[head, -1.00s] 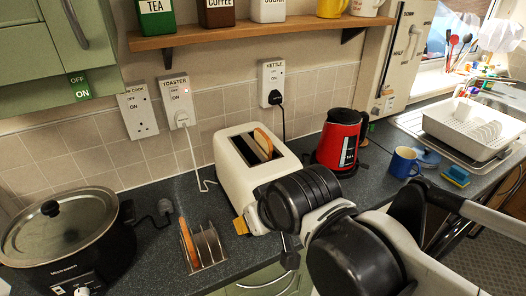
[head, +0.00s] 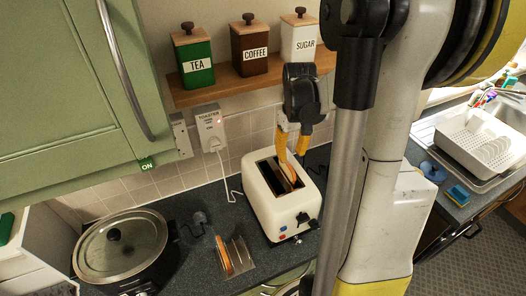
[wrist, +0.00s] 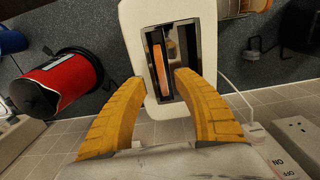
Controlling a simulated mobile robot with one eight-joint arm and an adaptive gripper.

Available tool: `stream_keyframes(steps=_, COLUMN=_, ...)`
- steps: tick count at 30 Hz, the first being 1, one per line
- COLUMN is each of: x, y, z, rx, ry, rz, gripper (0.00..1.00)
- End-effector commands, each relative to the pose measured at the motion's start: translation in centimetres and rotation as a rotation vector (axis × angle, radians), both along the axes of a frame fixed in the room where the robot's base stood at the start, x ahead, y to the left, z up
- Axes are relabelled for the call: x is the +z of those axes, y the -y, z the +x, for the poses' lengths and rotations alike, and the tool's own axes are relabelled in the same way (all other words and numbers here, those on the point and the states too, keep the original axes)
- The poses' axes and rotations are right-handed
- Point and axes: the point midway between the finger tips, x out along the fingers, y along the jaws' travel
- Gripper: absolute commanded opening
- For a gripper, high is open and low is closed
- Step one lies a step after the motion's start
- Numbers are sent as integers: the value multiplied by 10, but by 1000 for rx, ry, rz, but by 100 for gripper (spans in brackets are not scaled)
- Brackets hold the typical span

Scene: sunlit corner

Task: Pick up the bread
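A slice of bread (head: 290,175) stands in a slot of the white toaster (head: 262,203), its top edge showing. The wrist view also shows the bread (wrist: 158,66) in one slot of the toaster (wrist: 206,60); its lower part is hidden inside. My gripper (head: 291,152) hangs above the toaster, pointing down at the slots. In the wrist view its yellow fingers (wrist: 161,82) are spread, with nothing seen between them but the toaster beyond. Another bread slice (head: 224,256) stands in the metal toast rack (head: 240,259) in front of the toaster.
A shelf (head: 220,86) with tea, coffee and sugar canisters is behind my gripper. A black slow cooker (head: 120,250) stands at left. The red kettle (wrist: 62,80) is beside the toaster in the wrist view. The dish rack (head: 480,135) is far right.

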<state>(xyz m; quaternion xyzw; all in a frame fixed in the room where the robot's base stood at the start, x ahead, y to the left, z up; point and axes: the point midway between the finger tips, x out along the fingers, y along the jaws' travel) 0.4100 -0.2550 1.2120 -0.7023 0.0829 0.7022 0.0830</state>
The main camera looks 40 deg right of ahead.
Motion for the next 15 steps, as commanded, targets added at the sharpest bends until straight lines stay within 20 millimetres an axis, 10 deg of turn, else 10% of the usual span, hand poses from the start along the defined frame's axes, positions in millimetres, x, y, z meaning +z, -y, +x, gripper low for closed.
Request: stream_keyframes(steps=15, x=-69, y=0, z=4, rx=-1, ry=-1, rz=0, gripper=36)
